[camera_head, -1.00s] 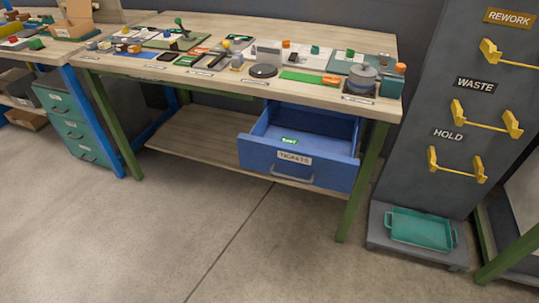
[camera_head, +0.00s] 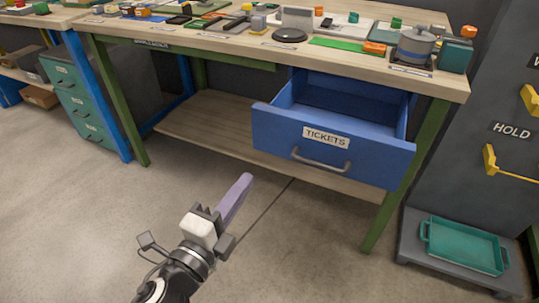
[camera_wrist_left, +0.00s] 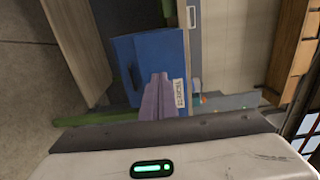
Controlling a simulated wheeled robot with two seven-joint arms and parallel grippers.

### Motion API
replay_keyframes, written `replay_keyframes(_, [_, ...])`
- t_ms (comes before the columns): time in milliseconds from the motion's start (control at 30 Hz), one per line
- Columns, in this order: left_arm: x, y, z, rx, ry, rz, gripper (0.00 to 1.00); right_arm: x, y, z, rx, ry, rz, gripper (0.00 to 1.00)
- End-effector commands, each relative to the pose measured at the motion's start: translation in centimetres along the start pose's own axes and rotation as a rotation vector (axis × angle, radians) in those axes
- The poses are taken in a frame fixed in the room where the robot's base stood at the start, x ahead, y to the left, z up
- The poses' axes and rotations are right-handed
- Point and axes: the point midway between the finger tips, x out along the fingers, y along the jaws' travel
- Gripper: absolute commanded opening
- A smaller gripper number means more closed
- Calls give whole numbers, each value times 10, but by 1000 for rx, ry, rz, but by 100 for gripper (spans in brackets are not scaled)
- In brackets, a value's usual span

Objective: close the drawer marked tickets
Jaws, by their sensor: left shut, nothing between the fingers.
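The blue drawer (camera_head: 330,145) marked TICKETS stands pulled out under the right end of the workbench. Its white label (camera_head: 326,138) and grey bar handle (camera_head: 320,162) are on the front face. My left gripper (camera_head: 244,182) is shut and empty, its purple fingers pointing up toward the drawer. It appears in front of and below the drawer's left end, apart from it. In the left wrist view the fingers (camera_wrist_left: 158,80) overlap the blue drawer (camera_wrist_left: 145,55) in the picture, with the label beside them. My right gripper is not in view.
The workbench top (camera_head: 240,40) carries several tools and a grey pot (camera_head: 416,45). A green leg (camera_head: 405,190) stands right of the drawer. A lower shelf (camera_head: 215,125) runs beneath. A teal tray (camera_head: 463,245) sits on a low stand at right. Floor in front is clear.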

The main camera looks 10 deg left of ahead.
Motion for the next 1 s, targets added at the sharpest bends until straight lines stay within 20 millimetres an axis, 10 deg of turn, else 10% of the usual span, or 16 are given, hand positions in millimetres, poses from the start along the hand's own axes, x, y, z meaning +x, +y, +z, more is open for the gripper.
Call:
replay_keyframes(600, [114,0,1,-5,-2,2,0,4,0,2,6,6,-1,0])
replay_keyframes(1000, [132,1,1,-7,-2,5,0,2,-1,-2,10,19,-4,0])
